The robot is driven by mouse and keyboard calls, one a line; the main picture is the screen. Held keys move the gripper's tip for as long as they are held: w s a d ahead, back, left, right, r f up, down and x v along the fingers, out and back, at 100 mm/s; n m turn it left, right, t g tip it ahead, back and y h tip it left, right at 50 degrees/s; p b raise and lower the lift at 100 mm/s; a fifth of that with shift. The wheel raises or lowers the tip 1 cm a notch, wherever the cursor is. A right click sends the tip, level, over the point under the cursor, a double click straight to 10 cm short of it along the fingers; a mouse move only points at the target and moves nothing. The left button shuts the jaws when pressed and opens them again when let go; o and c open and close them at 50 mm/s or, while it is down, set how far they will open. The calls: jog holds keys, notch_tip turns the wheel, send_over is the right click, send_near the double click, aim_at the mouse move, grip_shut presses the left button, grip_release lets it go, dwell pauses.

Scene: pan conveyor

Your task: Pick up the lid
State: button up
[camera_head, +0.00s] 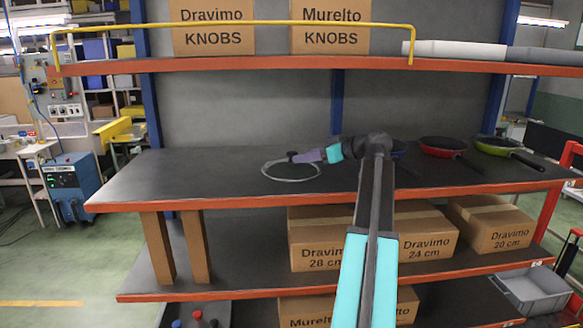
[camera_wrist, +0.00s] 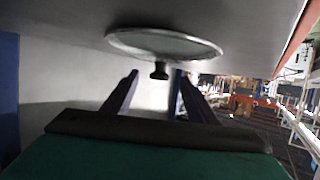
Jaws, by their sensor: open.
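The lid (camera_head: 285,172) is a round, clear glass disc with a pale rim, lying on the dark middle shelf. In the wrist view the lid (camera_wrist: 168,45) appears upside down, with its dark knob (camera_wrist: 160,71) pointing away from the shelf. My gripper (camera_head: 293,156) is just above the lid's far side in the head view. In the wrist view my gripper (camera_wrist: 155,82) is open, and the knob shows between its two fingertips or just beyond them. I cannot tell whether a finger touches the knob. Nothing is held.
A red pan (camera_head: 442,146) and a green pan (camera_head: 500,147) stand right of my arm on the middle shelf (camera_head: 190,170). A blue pan (camera_head: 399,147) is partly hidden by my arm. An upper shelf (camera_head: 330,62) hangs above. The shelf left of the lid is clear.

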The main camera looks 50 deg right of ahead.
aim_at(298, 164)
jog(key=shift+p+x, duration=0.85)
jog(key=shift+x, duration=1.4)
jog(key=shift+r, duration=0.1)
grip_shut()
